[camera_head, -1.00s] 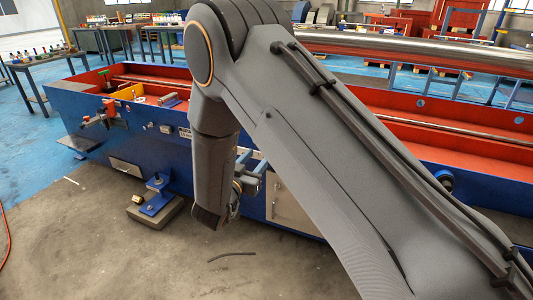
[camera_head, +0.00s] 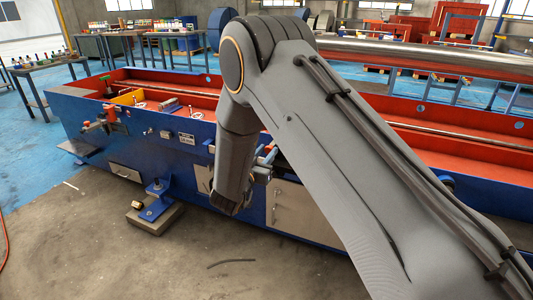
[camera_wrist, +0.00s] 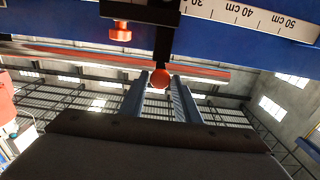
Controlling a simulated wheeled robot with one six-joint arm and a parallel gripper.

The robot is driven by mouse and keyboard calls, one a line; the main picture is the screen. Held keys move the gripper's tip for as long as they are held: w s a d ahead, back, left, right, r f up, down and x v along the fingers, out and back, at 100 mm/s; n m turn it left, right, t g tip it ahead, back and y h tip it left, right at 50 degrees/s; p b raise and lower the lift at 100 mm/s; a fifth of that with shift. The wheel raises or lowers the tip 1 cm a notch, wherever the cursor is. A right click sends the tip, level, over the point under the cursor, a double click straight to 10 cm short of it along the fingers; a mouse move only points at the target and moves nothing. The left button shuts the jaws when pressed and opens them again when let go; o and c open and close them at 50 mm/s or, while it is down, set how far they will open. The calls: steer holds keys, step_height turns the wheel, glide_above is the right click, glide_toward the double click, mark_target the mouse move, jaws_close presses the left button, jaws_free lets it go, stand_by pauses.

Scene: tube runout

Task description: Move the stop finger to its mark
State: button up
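In the wrist view, a dark slider block (camera_wrist: 140,10) sits at a scale rail (camera_wrist: 250,17) with printed cm figures near 30, 40 and 50. A dark stem with a round red end (camera_wrist: 160,78), seemingly the stop finger, hangs from it. A red knob (camera_wrist: 120,32) is beside the stem, to the left. My gripper (camera_wrist: 160,85) has its two fingers apart, one on each side of the red end. I see no clear contact. No distinct mark can be picked out. In the head view, my arm hides most of the gripper area.
The long blue machine bed (camera_head: 150,146) with a red trough runs across the head view. A blue foot on a block (camera_head: 155,212) stands on the floor in front. Tables with small items (camera_head: 40,68) stand at the back left.

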jaws_close()
steer(key=shift+x, duration=1.5)
steer(key=shift+o, duration=2.2)
jaws_free()
steer(key=shift+s, duration=0.15)
steer(key=v, duration=0.7)
steer(key=shift+s+a, duration=0.15)
steer(key=shift+s, duration=0.15)
steer(key=shift+c, duration=0.4)
